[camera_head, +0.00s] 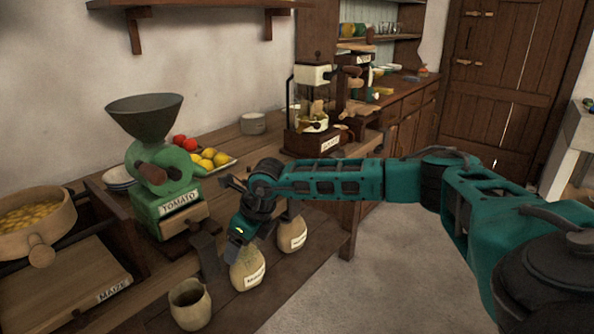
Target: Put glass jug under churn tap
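A machine with a clear glass body, cream top and dark wooden base (312,143) stands at the back of the counter; it may be the churn. Its label is too small to read surely, and I cannot make out a tap. I cannot pick out a glass jug with certainty. My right arm reaches in from the right across the counter. My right gripper (212,262) points down at the counter's front, close to the labelled jars and the tomato mill's front. Its fingertips are partly hidden or dark, so its opening is unclear. My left gripper is out of view.
A green mill labelled TOMATO (162,185) stands left of my gripper. Two labelled jars (247,270) (292,234) and an open beige pot (189,304) stand near the front edge. A fruit plate (218,167), white crock (253,123) and wooden pan (32,222) are also there.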

